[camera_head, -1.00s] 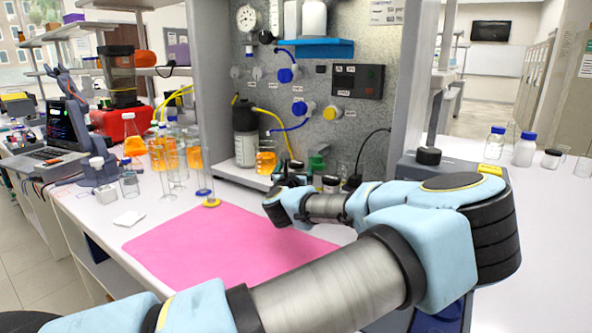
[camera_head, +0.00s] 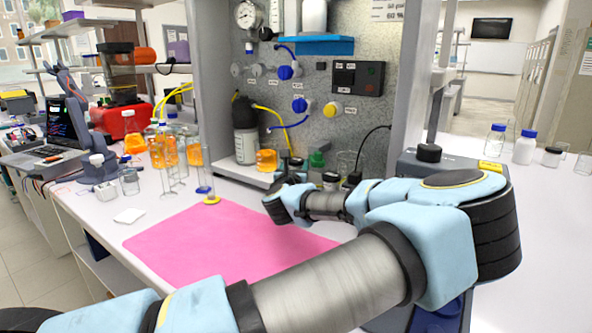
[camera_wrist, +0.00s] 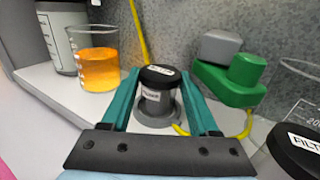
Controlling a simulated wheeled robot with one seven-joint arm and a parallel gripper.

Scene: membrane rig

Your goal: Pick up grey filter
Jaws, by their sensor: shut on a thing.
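The grey filter (camera_wrist: 152,103) is a small upright cylinder with a black labelled cap, seen in the wrist view. It sits at a round grey base on the pale ledge; I cannot tell whether it is raised from it. My gripper (camera_wrist: 158,73) has one teal finger on each side of the filter and is shut on it.
A beaker of orange liquid (camera_wrist: 98,70) stands left of the filter. A green fitting (camera_wrist: 230,82) and a yellow hose (camera_wrist: 143,32) are close by. The metal panel (camera_head: 330,112) rises behind. The pink mat (camera_head: 220,245) is bare.

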